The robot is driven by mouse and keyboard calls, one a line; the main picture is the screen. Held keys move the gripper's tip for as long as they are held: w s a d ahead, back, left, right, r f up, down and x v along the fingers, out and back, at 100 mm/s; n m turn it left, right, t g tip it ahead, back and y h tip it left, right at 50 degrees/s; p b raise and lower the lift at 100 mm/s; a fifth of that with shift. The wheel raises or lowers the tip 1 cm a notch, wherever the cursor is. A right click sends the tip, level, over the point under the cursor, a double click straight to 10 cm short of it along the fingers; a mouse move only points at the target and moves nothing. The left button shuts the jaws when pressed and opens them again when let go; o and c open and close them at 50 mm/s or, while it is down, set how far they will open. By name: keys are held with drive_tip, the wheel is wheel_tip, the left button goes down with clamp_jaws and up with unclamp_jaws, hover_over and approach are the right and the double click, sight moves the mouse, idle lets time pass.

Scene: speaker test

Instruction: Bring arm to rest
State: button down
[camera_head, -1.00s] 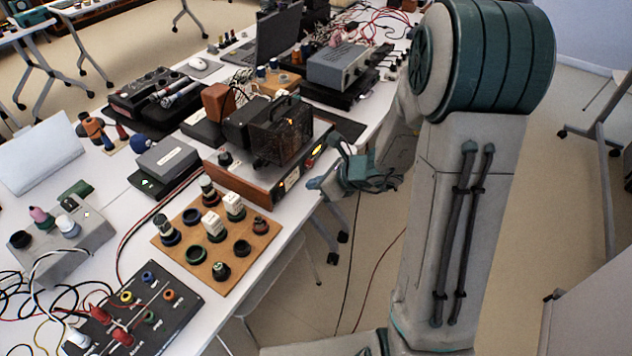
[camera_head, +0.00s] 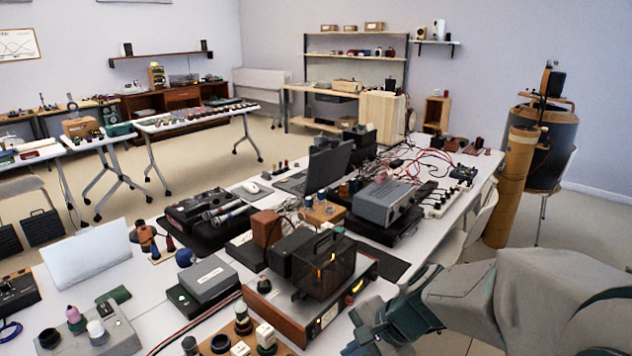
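My arm comes in from the lower right of the head view, a grey and teal link lying low across the corner. My gripper (camera_head: 366,334) is at the bottom edge, just right of the wooden amplifier box on the near table. It is partly cut off by the frame edge, so I cannot tell whether its fingers are open or shut. I see nothing held in it.
The white table (camera_head: 150,212) is crowded. A wooden-cased amplifier (camera_head: 300,318), a dark cage-like box (camera_head: 324,264), a grey meter (camera_head: 384,202) and a laptop (camera_head: 326,166) stand near my arm. A tall brown tube (camera_head: 509,188) stands at the right. Floor shows beyond the table.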

drive_tip(key=s+d+r+n+h, duration=0.4)
drive_tip(key=s+d+n+h, duration=0.2)
drive_tip(key=s+d+n, duration=0.2)
drive_tip(key=n, duration=0.2)
drive_tip(key=shift+s+r+n+t, duration=0.2)
drive_tip(key=shift+r+n+t, duration=0.1)
drive_tip(key=shift+r, duration=0.1)
